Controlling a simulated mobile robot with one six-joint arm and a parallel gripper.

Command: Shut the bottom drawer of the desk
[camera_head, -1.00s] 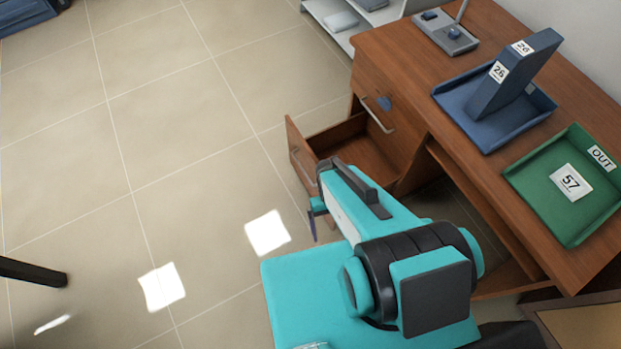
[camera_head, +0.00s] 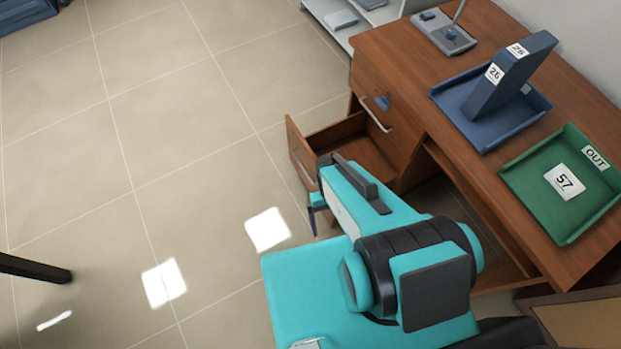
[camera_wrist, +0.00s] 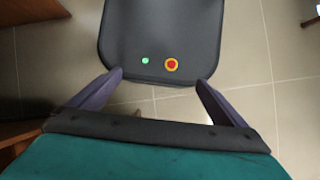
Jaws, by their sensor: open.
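The wooden desk (camera_head: 463,95) stands at the right in the head view. Its bottom drawer (camera_head: 301,157) is pulled well out to the left, and its inside shows empty where visible. Part of the drawer is hidden behind my arm. A drawer above it (camera_head: 377,105) is shut and has a metal handle. My gripper (camera_head: 317,212) is low, in front of the drawer's near front side, mostly hidden by my arm. In the wrist view my gripper (camera_wrist: 158,88) has two purple fingers wide apart with nothing between them. I cannot tell whether it touches the drawer.
A blue tray (camera_head: 450,98) holding a blue binder and a green tray (camera_head: 525,190) marked OUT lie on the desk. A white shelf (camera_head: 330,15) stands behind. Tiled floor left of the drawer is clear. A dark bar (camera_head: 35,268) juts in at the left edge.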

